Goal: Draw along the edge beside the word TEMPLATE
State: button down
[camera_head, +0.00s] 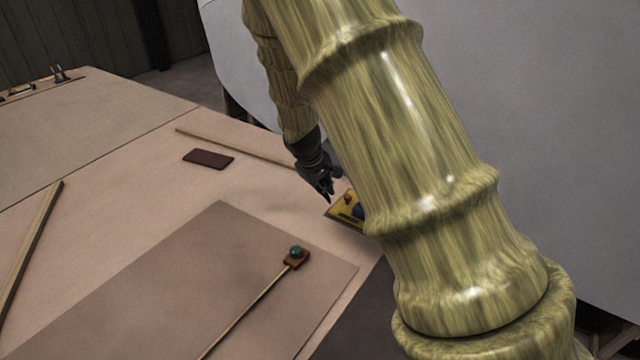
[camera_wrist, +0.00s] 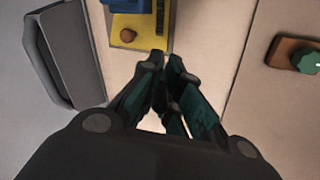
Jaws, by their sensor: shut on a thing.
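A large brown sheet (camera_head: 215,265) lies flat on the pale table. No lettering can be read on it, and the word TEMPLATE does not show in either view. My gripper (camera_head: 328,192) is beyond the sheet's far corner in the head view. In the wrist view my gripper (camera_wrist: 165,72) has its dark fingers closed together, shut on a small dark thing that is mostly hidden between them. The sheet (camera_wrist: 275,110) is to the right there, its straight edge apart from the fingertips. I cannot tell whether the held thing touches the table.
A yellow board (camera_head: 345,211) with blue and orange parts is close to my gripper. A brown block with a green knob (camera_head: 296,252) and a thin stick lie on the sheet. A dark brown block (camera_head: 208,159) and wooden strips (camera_head: 30,245) lie farther left. My arm hides the right side.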

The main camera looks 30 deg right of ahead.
notch_tip(320, 180, down, 2)
jog(key=shift+w+f+b, duration=0.1)
jog(key=shift+b, duration=0.6)
jog(key=shift+f+b, duration=1.25)
jog(key=shift+f, duration=0.25)
jog(key=shift+r+p, duration=0.1)
jog(key=shift+p, duration=0.2)
jog(key=shift+s+f, duration=0.2)
jog(key=shift+f, duration=0.2)
dwell(1.7)
jog(key=shift+s+p, duration=0.25)
jog(key=shift+p, duration=0.1)
jog(key=shift+s+d, duration=0.25)
jog(key=shift+s, duration=0.15)
jog(key=shift+s, duration=0.15)
jog(key=shift+s+d+p, duration=0.2)
jog(key=shift+s+p, duration=0.1)
jog(key=shift+s, duration=0.05)
